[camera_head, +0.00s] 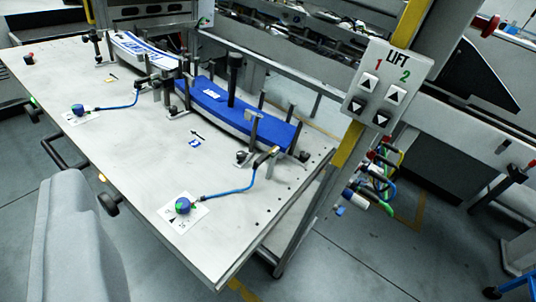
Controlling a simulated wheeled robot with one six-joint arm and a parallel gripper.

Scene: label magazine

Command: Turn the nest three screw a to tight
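A flat metal label magazine table (150,170) slopes across the view. A nest on the right holds a stack of blue labels (215,105) between upright posts. A nest to its upper left holds white and blue labels (140,48). Small dark screw knobs stand by the nests, one at the front of the blue stack (241,157) and one near its right end (305,156). I cannot read which is nest three screw a, or whether it is tight. My gripper does not show in the view.
Blue-green knobs on white cards, one near the front (183,205) and one further left (78,110), have blue hoses. A LIFT button box (387,85) hangs on a yellow post right of the table. A grey rounded shape (75,240) fills the lower left.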

